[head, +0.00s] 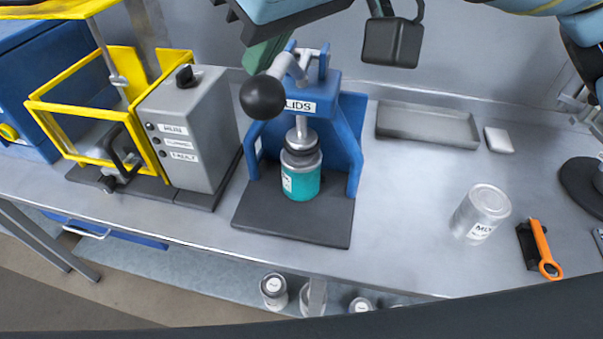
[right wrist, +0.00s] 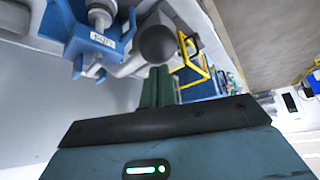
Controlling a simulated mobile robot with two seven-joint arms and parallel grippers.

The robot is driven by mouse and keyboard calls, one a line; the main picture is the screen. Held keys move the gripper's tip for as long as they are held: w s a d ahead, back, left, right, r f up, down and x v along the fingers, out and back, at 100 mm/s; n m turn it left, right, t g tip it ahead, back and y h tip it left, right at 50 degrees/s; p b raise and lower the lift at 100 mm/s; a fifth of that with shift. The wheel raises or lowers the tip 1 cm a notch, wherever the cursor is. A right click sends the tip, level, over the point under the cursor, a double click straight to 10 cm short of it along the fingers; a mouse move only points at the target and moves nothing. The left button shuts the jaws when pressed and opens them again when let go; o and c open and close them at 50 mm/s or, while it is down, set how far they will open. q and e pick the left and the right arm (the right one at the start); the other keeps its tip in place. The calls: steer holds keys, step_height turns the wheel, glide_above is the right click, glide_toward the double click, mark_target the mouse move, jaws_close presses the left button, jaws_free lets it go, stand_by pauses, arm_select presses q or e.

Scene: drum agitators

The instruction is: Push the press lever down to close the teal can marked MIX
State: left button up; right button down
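The blue press (head: 350,130) stands on a dark base plate. Its lever ends in a black ball knob (head: 263,97), raised and toward me; the knob also shows in the right wrist view (right wrist: 157,44). The teal can (head: 300,184) stands upright under the press's ram, its top covered by the press head; its label is too small to read. My right gripper (head: 257,62) has its green fingers together, with nothing between them. The tips (right wrist: 158,68) point at the knob and appear close to it; whether they touch, I cannot tell. My left gripper is not in view.
A grey control box (head: 190,130) and a yellow guard frame (head: 60,110) stand left of the press. Right of it are an empty grey tray (head: 430,126), a silver can (head: 482,212) and an orange-handled tool (head: 541,248). The bench between press and silver can is clear.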

mark_target(268, 88)
steer(key=shift+f, duration=0.15)
steer(key=shift+s+f, duration=0.2)
steer(key=shift+f, duration=0.85)
steer(key=shift+s+a+f, duration=0.1)
steer(key=shift+s+f, duration=0.05)
steer(key=shift+f, duration=0.95)
steer(key=shift+s+f, duration=0.1)
steer(key=shift+f, duration=0.95)
stand_by(0.3)
steer(key=shift+f, duration=1)
